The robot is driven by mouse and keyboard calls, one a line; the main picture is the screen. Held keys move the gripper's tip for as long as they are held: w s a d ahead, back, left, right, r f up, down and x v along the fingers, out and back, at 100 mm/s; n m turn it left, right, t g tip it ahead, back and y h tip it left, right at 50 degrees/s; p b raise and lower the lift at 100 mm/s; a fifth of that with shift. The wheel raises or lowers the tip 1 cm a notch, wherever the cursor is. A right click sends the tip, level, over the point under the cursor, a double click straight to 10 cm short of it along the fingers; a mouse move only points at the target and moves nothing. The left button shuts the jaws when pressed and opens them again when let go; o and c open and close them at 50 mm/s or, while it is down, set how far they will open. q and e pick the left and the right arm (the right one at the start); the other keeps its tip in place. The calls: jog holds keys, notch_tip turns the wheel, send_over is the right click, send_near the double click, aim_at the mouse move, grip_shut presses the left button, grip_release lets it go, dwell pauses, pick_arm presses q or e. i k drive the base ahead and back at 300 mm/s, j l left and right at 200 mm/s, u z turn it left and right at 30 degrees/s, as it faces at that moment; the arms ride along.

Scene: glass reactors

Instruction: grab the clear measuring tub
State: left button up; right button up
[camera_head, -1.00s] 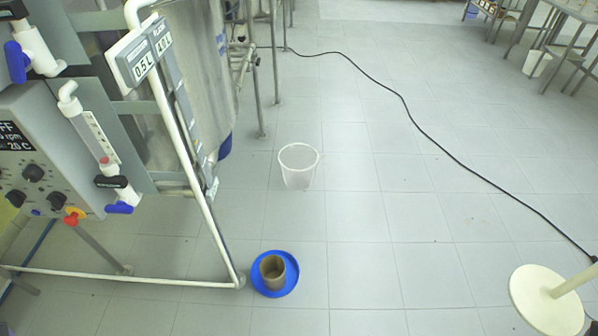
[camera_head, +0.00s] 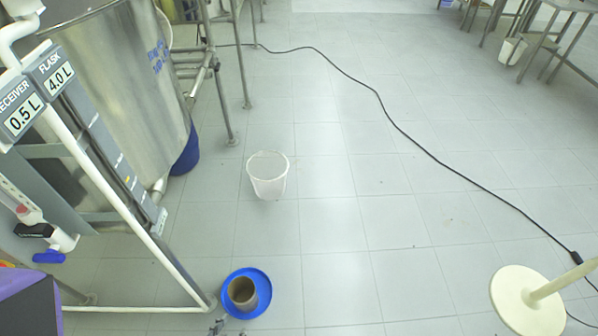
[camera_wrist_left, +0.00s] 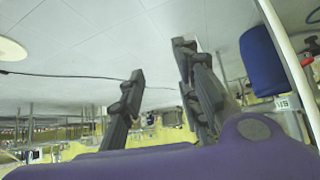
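The clear measuring tub (camera_head: 268,178) is a translucent whitish bucket. It stands upright and open-topped on the tiled floor, left of the middle in the head view. I cannot make it out in the left wrist view. My left gripper (camera_wrist_left: 160,82) is open, its two dark fingers apart with nothing between them. In the head view, part of my purple left arm shows at the lower left, and a small dark piece at the bottom edge may be its fingertip. The tub stands well beyond it. My right gripper is not in view.
A steel reactor tank (camera_head: 125,75) and its white-pipe frame (camera_head: 140,225) stand on the left. A black cable (camera_head: 405,138) crosses the floor. A cream round base (camera_head: 528,302) is lower right. Floor around the tub is clear.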

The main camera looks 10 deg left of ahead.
aim_at(267, 171)
jog(key=i+l+z, duration=0.3)
jog(key=i, duration=0.4)
jog(key=i+z, duration=0.25)
jog(key=i, duration=0.45)
jog(key=i+l+u, duration=0.1)
jog(key=i+u, duration=0.25)
jog(key=i+l+u, duration=0.2)
jog(key=i+u, duration=0.15)
jog(key=i+l+u, duration=0.5)
jog(key=u, duration=0.2)
jog(key=i+l+u, duration=0.15)
jog(key=u, duration=0.25)
jog(key=i+l+u, duration=0.1)
jog(key=l+u, duration=0.25)
jog(key=i+l+u, duration=0.1)
jog(key=l+u, duration=0.2)
jog(key=l, duration=0.15)
jog(key=l+u, duration=0.3)
jog(key=i+l, duration=0.05)
jog(key=l, duration=0.05)
